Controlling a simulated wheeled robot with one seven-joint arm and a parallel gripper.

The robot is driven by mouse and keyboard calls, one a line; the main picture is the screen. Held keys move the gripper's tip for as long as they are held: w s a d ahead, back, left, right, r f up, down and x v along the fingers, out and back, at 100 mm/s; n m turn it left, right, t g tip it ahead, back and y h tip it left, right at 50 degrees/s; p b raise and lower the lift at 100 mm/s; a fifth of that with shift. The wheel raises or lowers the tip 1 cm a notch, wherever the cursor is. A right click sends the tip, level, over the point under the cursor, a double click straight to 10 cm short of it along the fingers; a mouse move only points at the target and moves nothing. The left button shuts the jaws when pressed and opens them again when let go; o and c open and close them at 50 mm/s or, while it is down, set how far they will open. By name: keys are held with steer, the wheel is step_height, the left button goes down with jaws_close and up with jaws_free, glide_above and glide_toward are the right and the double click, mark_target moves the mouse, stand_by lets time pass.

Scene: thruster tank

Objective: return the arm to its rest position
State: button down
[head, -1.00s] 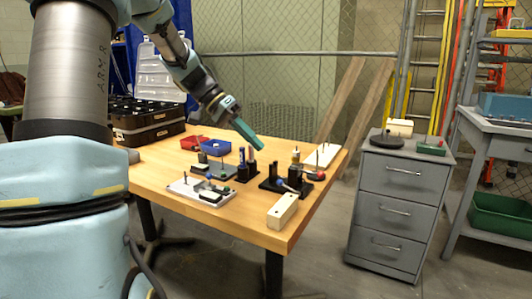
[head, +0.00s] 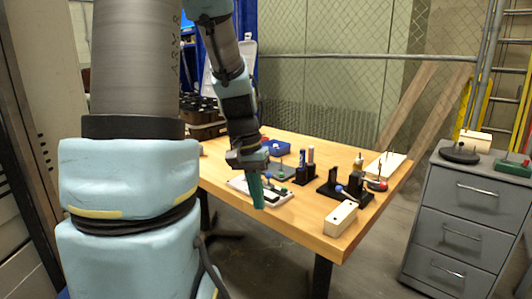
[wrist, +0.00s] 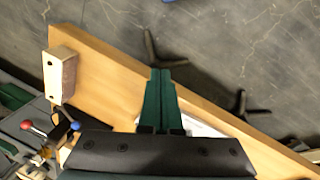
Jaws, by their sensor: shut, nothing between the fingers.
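My gripper (head: 258,205) hangs from my arm at the left front of the wooden table (head: 304,225) in the head view. Its green fingers point down and are shut, with nothing between them. In the wrist view the closed fingers (wrist: 160,85) lie over the table's front edge, with grey floor beyond. A white board (head: 237,184) with small parts on it sits behind the gripper in the head view and is partly hidden by it.
A wooden block (head: 341,218) stands at the table's near right corner. A grey drawer cabinet (head: 462,215) is right of the table. Open floor lies in front.

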steer(key=s+a+f+n+t+y, duration=0.2)
steer(key=s+a+f, duration=0.1)
steer(key=s+a, duration=0.2)
step_height(320, 180, up, 14)
steer(key=p, duration=1.4)
steer(key=shift+a+n, duration=0.35)
steer(key=shift+n, duration=0.05)
